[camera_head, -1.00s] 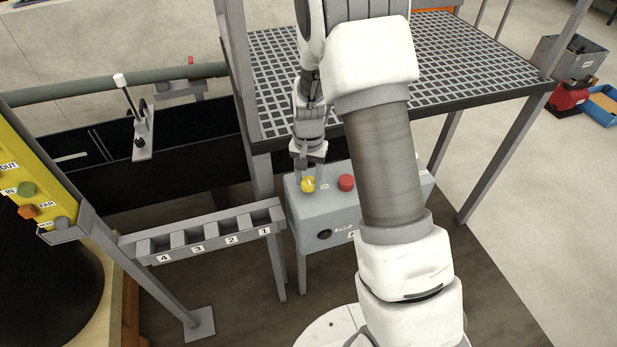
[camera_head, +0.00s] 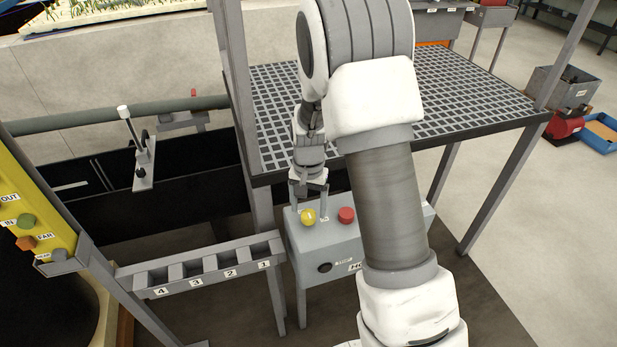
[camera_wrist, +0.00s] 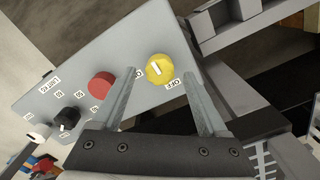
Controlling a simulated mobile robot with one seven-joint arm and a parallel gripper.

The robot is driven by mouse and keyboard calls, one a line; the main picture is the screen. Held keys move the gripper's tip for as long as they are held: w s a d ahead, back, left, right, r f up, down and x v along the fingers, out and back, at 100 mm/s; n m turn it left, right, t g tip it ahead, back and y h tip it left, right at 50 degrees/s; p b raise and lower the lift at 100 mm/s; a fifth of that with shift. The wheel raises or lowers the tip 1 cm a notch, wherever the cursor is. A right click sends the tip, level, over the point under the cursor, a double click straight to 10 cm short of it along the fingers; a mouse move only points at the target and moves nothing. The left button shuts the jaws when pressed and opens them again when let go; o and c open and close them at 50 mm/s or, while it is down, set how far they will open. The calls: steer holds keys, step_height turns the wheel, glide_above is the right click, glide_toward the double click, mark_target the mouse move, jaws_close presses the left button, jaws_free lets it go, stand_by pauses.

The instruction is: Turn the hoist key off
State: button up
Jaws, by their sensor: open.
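The hoist key looks to be the yellow round knob (camera_head: 308,216) with a pale bar on its face, on the top of a grey control box (camera_head: 318,245). In the wrist view the yellow knob (camera_wrist: 160,69) sits beyond and between my fingertips, with an "OFF" label beside it. A red button (camera_head: 346,214) is to its right in the head view; the red button (camera_wrist: 101,86) is left of the knob in the wrist view. My gripper (camera_head: 309,208) is open over the knob. I cannot tell whether the fingers touch it.
A grated platform (camera_head: 470,112) on posts stands behind and right of the box. A numbered slotted rack (camera_head: 205,268) is at left, near a yellow panel (camera_head: 38,205) with buttons. In the wrist view a black knob (camera_wrist: 68,118) and a white knob (camera_wrist: 40,131) also show.

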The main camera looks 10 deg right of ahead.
mark_target(309, 213)
step_height(309, 213, up, 16)
steer(key=p, duration=0.1)
steer(key=shift+f, duration=0.25)
steer(key=shift+s, duration=0.1)
